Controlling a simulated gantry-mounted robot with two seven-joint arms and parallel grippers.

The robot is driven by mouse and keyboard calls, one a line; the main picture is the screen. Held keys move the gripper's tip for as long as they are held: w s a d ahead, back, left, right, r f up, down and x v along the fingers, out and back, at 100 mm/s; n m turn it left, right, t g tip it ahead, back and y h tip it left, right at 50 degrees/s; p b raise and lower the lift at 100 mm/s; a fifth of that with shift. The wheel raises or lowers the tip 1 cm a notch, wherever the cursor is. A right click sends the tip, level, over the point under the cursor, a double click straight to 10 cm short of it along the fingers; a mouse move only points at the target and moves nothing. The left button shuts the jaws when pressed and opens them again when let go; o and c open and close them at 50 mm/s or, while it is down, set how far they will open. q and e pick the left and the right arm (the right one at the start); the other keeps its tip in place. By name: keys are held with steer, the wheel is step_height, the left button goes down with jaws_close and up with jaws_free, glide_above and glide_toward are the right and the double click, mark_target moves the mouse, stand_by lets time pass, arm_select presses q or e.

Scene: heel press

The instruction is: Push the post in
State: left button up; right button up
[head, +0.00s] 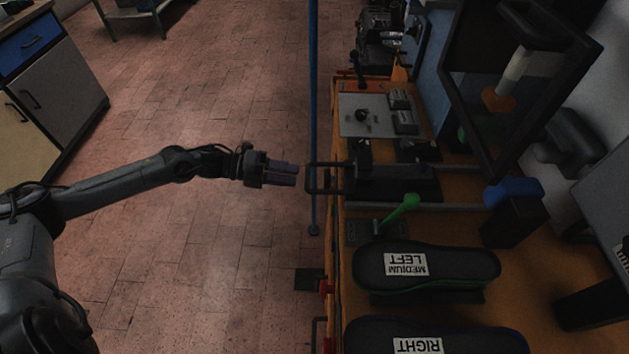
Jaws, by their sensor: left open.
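My left gripper (296,173) reaches in from the left above the floor, its two purplish fingers parallel with a narrow gap between them and nothing seen in it. Its tips point right, just left of a black U-shaped bar (311,178) that sticks out past the left edge of the bench. The bar joins a black block (395,183) on the bench. I see a small space between fingertips and bar; contact cannot be told for sure. I cannot tell which part is the post; the bar is the nearest piece to my gripper. My right gripper is not in view.
On the orange bench, a green lever (401,212) stands near a dark sole form marked MEDIUM LEFT (450,268) and another marked RIGHT (470,338). A blue-topped black block (513,215) is at right. A thin blue pole (313,80) stands by the bench.

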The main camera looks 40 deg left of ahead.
arm_select(q)
steer(key=b+x, duration=0.1)
steer(key=x, duration=0.5)
steer(key=shift+w+d+b, duration=0.1)
steer(key=shift+b, duration=0.2)
steer(key=shift+w+d+f, duration=0.15)
steer(key=shift+w+d, duration=0.2)
steer(key=shift+d, duration=0.1)
jaws_close()
